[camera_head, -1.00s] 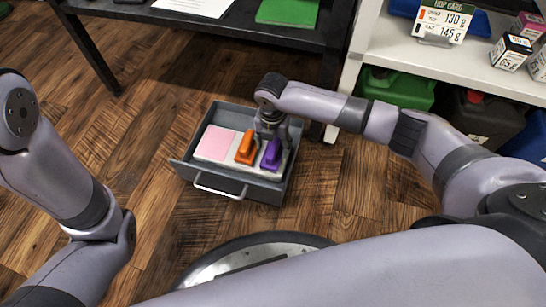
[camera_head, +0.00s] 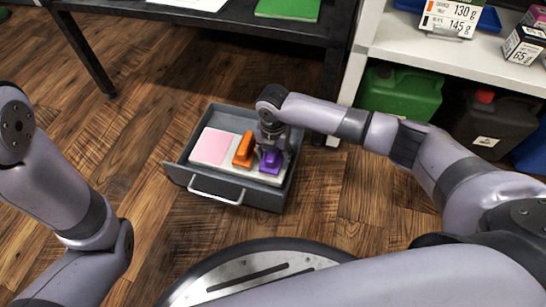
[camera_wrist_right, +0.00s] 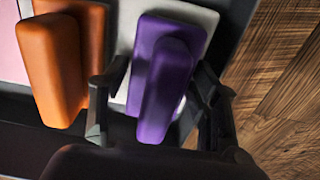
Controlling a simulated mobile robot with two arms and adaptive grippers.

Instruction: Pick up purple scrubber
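The purple scrubber (camera_head: 270,162) lies in the right part of an open grey drawer (camera_head: 239,188), on a pale surface. It also shows in the right wrist view (camera_wrist_right: 165,80), with its raised handle toward the camera. My right gripper (camera_head: 272,150) reaches down over it and partly hides it in the head view. In the right wrist view the right gripper (camera_wrist_right: 160,92) is open, one finger on each side of the handle, with small gaps visible. My left arm shows at the left, but its gripper is out of view.
An orange scrubber (camera_head: 243,149) stands close to the left of the purple one, also in the wrist view (camera_wrist_right: 52,70). A pink pad (camera_head: 210,144) lies further left in the drawer. A dark table and a white shelf (camera_head: 425,55) stand behind.

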